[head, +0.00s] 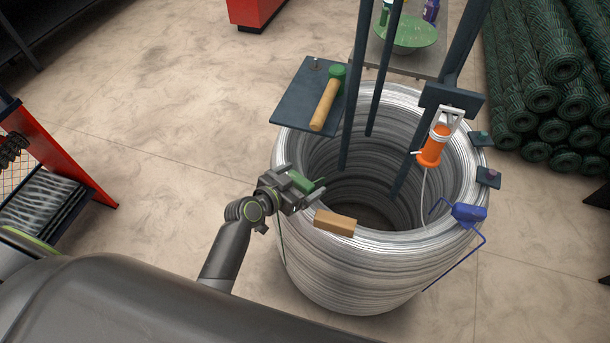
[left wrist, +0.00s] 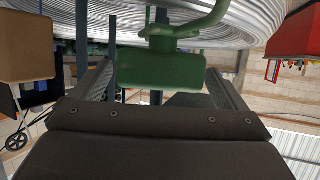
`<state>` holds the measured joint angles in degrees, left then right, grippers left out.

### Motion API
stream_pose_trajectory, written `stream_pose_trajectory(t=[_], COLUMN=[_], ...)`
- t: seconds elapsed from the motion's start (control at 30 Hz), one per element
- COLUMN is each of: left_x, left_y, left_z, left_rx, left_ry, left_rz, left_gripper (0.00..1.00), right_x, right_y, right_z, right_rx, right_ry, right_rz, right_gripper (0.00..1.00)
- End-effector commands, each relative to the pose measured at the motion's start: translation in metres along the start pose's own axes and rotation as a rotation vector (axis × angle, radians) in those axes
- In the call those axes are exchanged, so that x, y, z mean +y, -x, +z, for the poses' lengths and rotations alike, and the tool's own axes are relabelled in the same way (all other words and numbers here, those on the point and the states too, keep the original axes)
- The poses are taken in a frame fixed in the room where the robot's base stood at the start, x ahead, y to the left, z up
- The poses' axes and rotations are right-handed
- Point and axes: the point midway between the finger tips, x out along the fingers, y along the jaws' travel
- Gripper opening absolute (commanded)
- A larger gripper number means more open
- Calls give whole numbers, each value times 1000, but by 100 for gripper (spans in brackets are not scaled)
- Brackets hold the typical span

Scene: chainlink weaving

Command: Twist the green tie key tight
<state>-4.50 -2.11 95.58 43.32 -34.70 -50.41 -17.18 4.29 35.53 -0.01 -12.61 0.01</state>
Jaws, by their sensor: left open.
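The green tie key (head: 306,183) is at the left rim of the big silver wire coil (head: 350,278). In the left wrist view the key's green block (left wrist: 160,68) lies between my two fingers, and a green curved part rises from it towards the wire. My left gripper (head: 299,191) is open around the key, with a visible gap on each side of the block. The gripper partly hides the key in the head view. My right gripper is not in view.
A wooden block (head: 335,223) sits on the coil's near rim, close to my left gripper. A mallet (head: 328,98) lies on a dark plate. Dark posts (head: 357,85) rise inside the coil. An orange tool (head: 432,147) and a blue-handled tool (head: 468,213) are at the right rim.

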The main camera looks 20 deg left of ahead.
Motion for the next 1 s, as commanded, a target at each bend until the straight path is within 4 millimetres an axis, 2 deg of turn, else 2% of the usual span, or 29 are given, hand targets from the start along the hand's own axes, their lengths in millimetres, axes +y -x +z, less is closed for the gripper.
stream_pose_trajectory(t=[0.2,0.57,0.9,1.0], left_x=[0,0,0,0], left_y=[-17,-20,-20,-20], left_z=[0,0,0,1], left_rx=[0,0,0,0], left_ry=[2,1,1,0], left_rz=[1,0,0,2], left_gripper=[95,95,50,50], right_x=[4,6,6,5], right_y=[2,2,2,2], right_z=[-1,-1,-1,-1], right_rx=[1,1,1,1], right_ry=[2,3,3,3], right_rz=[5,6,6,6], right_gripper=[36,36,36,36])
